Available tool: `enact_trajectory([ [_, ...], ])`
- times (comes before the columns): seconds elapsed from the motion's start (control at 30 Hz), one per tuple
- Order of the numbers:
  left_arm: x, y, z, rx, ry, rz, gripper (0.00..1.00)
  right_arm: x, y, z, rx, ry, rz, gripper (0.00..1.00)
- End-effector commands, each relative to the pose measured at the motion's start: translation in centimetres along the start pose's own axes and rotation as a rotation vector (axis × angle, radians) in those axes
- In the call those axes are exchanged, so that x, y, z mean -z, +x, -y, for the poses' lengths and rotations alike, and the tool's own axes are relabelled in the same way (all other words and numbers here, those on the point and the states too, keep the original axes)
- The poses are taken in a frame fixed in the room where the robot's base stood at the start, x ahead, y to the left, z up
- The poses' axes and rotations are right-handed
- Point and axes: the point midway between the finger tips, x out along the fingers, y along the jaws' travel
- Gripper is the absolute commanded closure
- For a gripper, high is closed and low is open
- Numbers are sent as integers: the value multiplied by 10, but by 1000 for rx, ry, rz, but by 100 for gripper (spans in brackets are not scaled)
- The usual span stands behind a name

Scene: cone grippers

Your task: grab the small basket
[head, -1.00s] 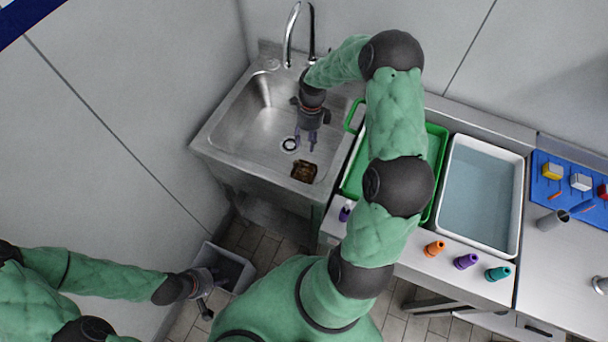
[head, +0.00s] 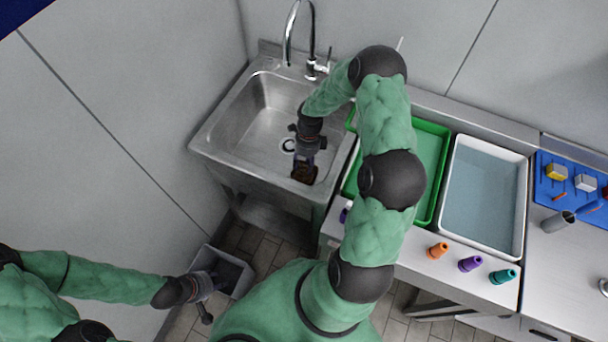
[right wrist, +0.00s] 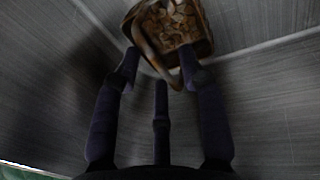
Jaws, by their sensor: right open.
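The small basket (head: 304,173) is brown and sits in the steel sink near its front right corner. In the right wrist view the basket (right wrist: 172,25) shows at the top with brown pieces inside and a handle that reaches toward my fingers. My right gripper (head: 306,158) hangs over the sink right at the basket's back edge. In the right wrist view my right gripper's fingers (right wrist: 158,75) are spread apart, with their tips at the basket's near side and handle. Whether they touch it I cannot tell. My left gripper (head: 205,300) is low at the left, over a grey bin; its fingers are unclear.
The sink (head: 240,135) has walls around the basket and a faucet (head: 312,40) behind. A green tray (head: 432,170) and a white tub of water (head: 485,195) stand to the right. Orange, purple and teal cones (head: 503,276) line the counter front. The grey bin (head: 238,272) stands on the floor.

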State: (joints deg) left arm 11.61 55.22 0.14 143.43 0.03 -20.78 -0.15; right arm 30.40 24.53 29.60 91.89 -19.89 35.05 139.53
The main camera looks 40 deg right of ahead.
Motion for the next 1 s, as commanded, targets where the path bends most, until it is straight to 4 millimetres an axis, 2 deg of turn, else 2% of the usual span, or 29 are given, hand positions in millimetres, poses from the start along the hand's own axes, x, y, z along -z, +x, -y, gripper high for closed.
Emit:
enact_trajectory([
  [0.17,0,0,0,0,0,0,60,0,0,0,1,1,1,59],
  [0.2,0,0,0,0,0,0,60,0,0,0,1,0,1,64],
  [0.33,0,0,0,0,0,0,60,0,0,0,1,0,1,100],
  [0.77,0,-1,0,0,0,0,60,-1,-4,0,2,0,2,100],
  [0.87,0,-4,-1,0,0,0,60,-1,-16,-2,3,0,3,100],
  [1.0,0,-9,-3,0,0,0,60,-1,-41,-7,4,1,4,100],
])
